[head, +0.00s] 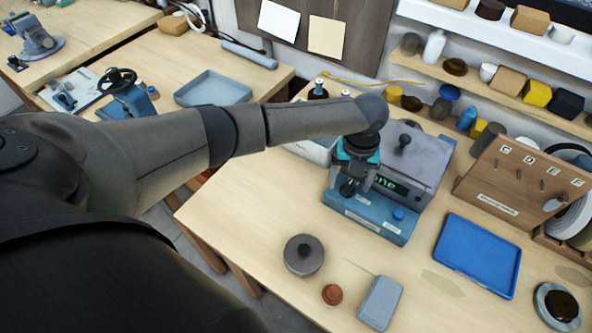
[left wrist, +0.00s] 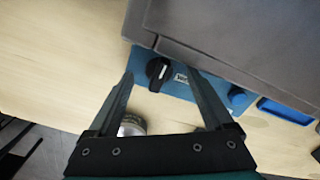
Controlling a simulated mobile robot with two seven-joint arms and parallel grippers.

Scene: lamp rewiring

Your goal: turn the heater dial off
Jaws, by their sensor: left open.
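The heater (head: 412,158) is a blue box with a grey lid and a green-lit display, standing on the wooden bench. In the left wrist view, the heater dial (left wrist: 158,70) is a round black knob with a white pointer line on the blue front panel. My left gripper (head: 352,185) is over the heater's left front, fingers pointing down, and largely hides the dial there. In the left wrist view its open fingers (left wrist: 163,82) appear either side of the dial; contact cannot be told.
A blue tray (head: 478,257) lies right of the heater. A grey round lidded item (head: 303,256), a brown knob-like piece (head: 332,295) and a grey box (head: 380,303) lie in front. A wooden rack (head: 515,190) stands at the right. The bench left of the heater's front is clear.

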